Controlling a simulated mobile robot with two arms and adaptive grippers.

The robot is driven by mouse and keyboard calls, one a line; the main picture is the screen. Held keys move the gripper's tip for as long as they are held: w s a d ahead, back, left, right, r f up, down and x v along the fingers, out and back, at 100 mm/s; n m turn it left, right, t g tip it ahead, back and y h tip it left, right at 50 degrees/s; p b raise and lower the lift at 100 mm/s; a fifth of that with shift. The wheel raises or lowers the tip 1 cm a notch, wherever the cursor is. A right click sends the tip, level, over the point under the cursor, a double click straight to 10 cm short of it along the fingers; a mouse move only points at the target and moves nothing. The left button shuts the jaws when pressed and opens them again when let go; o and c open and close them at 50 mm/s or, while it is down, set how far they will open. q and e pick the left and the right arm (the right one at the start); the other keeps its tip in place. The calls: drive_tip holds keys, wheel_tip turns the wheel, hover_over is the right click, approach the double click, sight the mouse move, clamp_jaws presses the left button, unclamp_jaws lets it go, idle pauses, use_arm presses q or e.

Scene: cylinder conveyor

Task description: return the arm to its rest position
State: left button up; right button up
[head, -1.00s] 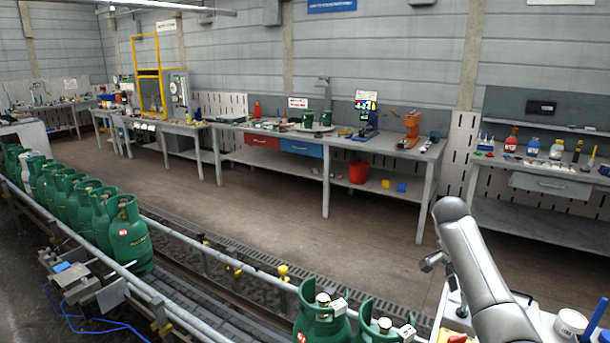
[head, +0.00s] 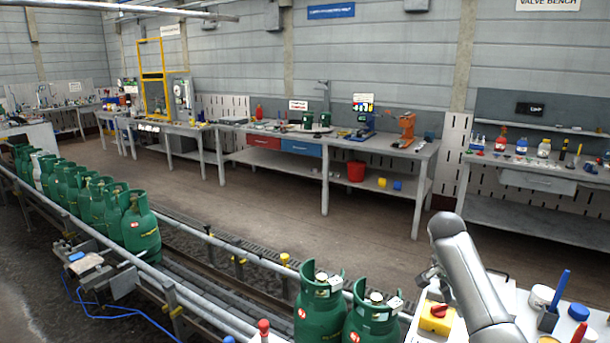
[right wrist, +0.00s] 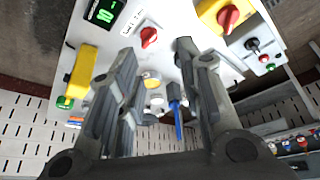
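My right arm comes in from the lower right of the head view, bent over a white-topped work surface (head: 508,300). Its gripper (right wrist: 160,58) shows best in the right wrist view, with its two fingers apart and nothing between them. In that view the fingers hang over the white surface, with a blue-handled tool (right wrist: 177,118) and small pots behind them. In the head view the gripper is mostly hidden by the arm link. My left gripper is not in view.
Green gas cylinders (head: 140,228) line the conveyor at left; two more (head: 320,305) stand close to my right arm. A yellow box with a red knob (head: 437,316) sits beside the arm. Benches line the back wall; the floor between (head: 270,190) is clear.

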drive_tip(key=s+a+f+n+t+y, duration=0.1)
drive_tip(key=s+a+f+n, duration=0.35)
drive_tip(key=s+f, duration=0.4)
drive_tip(key=s+a+f+n+y, duration=0.1)
drive_tip(key=s+a+f+n, duration=0.35)
drive_tip(key=s+f, duration=0.45)
drive_tip(key=s+a+r+n+t+y, duration=0.1)
drive_tip(key=s+a+n, duration=0.3)
drive_tip(key=s, duration=0.7)
drive_tip(key=s+a+r+n+y, duration=0.1)
drive_tip(key=s+a+n, duration=0.2)
drive_tip(key=s, duration=0.9)
wheel_tip(320, 180, down, 30)
drive_tip(key=s+g+b, duration=0.1)
drive_tip(key=b, duration=0.4)
use_arm(q)
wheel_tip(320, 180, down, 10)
drive_tip(key=b, duration=0.5)
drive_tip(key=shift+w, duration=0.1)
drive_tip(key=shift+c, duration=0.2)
use_arm(e)
drive_tip(key=s+d+f, duration=0.1)
drive_tip(key=s+f, duration=0.7)
drive_tip(key=f, duration=0.3)
drive_tip(key=s+d+f+g, duration=0.1)
drive_tip(key=s+f, duration=0.8)
drive_tip(key=f, duration=0.2)
drive_tip(key=shift+s+d+f+n, duration=0.15)
drive_tip(key=shift+s+d+n, duration=0.1)
drive_tip(key=shift+d+n, duration=0.15)
